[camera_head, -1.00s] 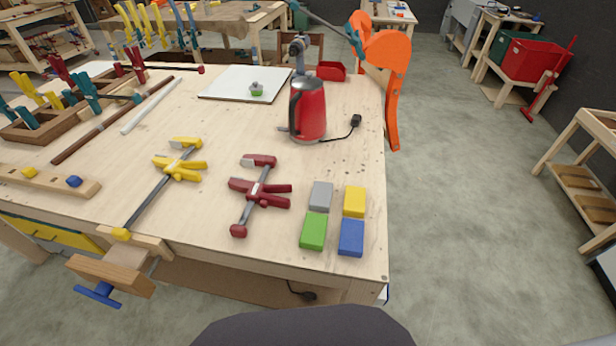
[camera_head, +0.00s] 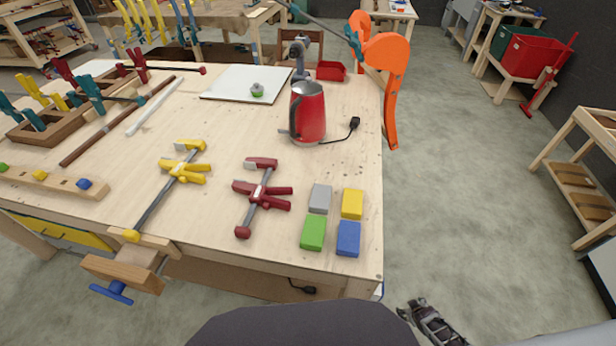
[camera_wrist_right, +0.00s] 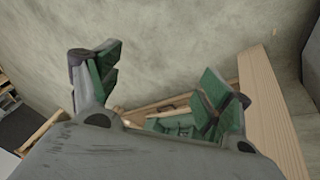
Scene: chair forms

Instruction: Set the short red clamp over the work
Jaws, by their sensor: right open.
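The short red clamp (camera_head: 262,195) lies on the wooden workbench top (camera_head: 225,150), between a longer yellow clamp (camera_head: 185,168) and several coloured blocks. My right gripper (camera_head: 436,322) is low at the bottom right, beyond the bench's front right corner and far from the red clamp. In the right wrist view it is open and empty (camera_wrist_right: 160,78), with its green-padded fingers apart. My left gripper is not in view.
A red kettle (camera_head: 308,112) with a cord stands behind the blocks. A grey block (camera_head: 319,198), a yellow block (camera_head: 352,204), a green block (camera_head: 313,233) and a blue block (camera_head: 348,239) sit near the front right. An orange chair form (camera_head: 385,70) stands at the right edge.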

